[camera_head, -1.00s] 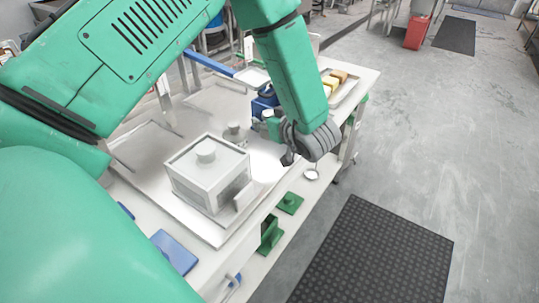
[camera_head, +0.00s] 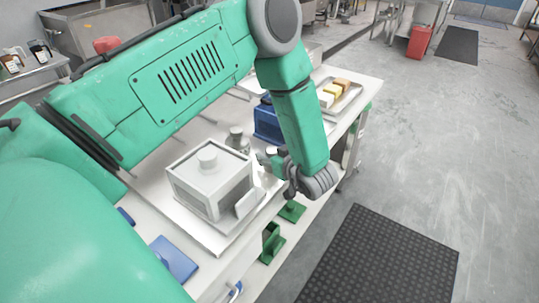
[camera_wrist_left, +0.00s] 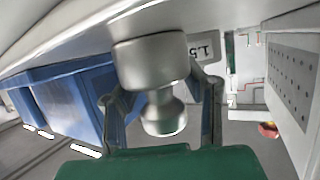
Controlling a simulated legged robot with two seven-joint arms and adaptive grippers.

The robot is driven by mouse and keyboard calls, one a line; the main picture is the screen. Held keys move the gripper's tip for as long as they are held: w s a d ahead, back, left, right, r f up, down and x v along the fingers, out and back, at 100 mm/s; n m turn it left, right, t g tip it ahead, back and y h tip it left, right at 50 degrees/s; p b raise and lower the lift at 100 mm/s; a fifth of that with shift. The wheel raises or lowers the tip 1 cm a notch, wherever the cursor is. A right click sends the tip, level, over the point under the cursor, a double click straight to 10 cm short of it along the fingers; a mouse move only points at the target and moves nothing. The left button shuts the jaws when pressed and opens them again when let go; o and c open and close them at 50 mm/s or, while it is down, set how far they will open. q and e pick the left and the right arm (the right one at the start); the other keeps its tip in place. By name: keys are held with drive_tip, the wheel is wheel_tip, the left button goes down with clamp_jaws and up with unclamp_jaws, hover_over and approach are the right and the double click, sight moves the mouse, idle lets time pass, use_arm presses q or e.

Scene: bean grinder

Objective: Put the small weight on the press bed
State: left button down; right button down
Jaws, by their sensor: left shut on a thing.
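My left gripper (camera_head: 270,162) hangs over the right side of the bench, next to the grey box. In the left wrist view its two fingers (camera_wrist_left: 163,105) are shut around a metal weight (camera_wrist_left: 150,62) with a wide cylinder and a narrower knob. The gripper partly hides the weight in the head view. A pale grey box (camera_head: 190,190) with a round knob on top stands on a light tray to the left of the gripper. It looks like the press, but I cannot tell which part is its bed. My right gripper is not in view.
Another grey knobbed piece (camera_head: 236,136) stands behind the box. A blue bin (camera_head: 267,124) and a tray (camera_head: 352,92) with yellow and brown blocks lie farther back.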

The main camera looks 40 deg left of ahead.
use_arm(q)
drive_tip(key=c, duration=1)
unclamp_jaws()
drive_tip(key=shift+d, duration=0.1)
drive_tip(key=shift+d, duration=0.1)
drive_tip(key=v, duration=1.2)
drive_tip(key=shift+f, duration=0.1)
